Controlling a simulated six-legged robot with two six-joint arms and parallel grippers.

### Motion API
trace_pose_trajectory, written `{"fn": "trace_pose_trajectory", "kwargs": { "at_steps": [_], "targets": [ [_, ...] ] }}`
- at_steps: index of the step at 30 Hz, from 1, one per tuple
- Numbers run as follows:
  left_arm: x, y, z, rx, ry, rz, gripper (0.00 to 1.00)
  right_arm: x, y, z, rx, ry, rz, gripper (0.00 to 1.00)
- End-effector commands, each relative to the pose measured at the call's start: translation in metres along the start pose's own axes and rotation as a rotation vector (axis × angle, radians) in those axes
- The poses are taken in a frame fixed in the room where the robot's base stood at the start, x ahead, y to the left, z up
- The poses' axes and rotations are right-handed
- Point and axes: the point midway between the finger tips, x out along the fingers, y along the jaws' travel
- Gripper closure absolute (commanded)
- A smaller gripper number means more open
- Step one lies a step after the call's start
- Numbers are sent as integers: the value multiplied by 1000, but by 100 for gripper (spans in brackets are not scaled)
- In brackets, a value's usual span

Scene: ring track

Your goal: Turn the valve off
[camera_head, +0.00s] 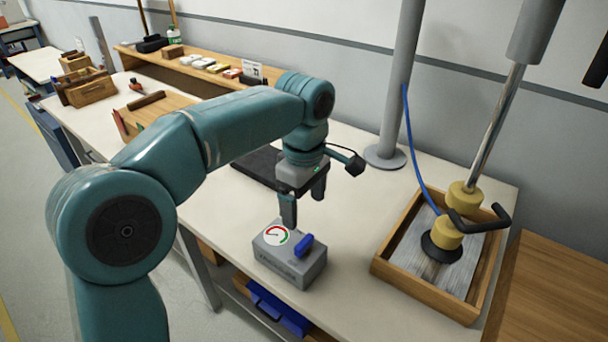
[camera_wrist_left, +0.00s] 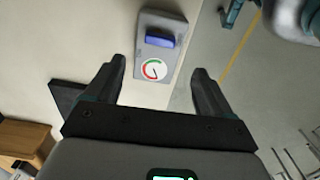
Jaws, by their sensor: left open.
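The valve is a grey box (camera_head: 290,270) near the front edge of the table, with a blue handle (camera_head: 304,244) and a round red-and-green gauge (camera_head: 276,233) on its top. My left gripper (camera_head: 304,205) is open and empty, pointing down just above and behind the box. In the left wrist view the blue handle (camera_wrist_left: 160,41) and the gauge (camera_wrist_left: 154,69) lie beyond the fingertips, between their lines, with the handle farther out. The left gripper (camera_wrist_left: 158,70) touches nothing there. My right gripper is not in view.
A wooden tray (camera_head: 381,265) with a yellow-and-black tool stands to the right of the box. A grey post (camera_head: 395,100) with a blue hose rises behind. A dark flat pad (camera_head: 258,166) lies behind the gripper. Wooden boxes and a shelf (camera_head: 190,70) are at the far left.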

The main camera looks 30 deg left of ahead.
Motion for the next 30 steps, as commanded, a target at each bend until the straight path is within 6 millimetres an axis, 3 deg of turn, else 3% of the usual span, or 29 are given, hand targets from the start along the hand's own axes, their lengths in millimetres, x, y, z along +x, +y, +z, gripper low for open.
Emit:
{"fn": "trace_pose_trajectory", "kwargs": {
  "at_steps": [3,9,30],
  "targets": [
    [-30,1,0,1,0,3,17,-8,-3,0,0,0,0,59],
    [-54,0,0,0,0,2,17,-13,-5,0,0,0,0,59],
    [-57,0,0,0,0,0,17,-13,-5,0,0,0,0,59]
  ]
}}
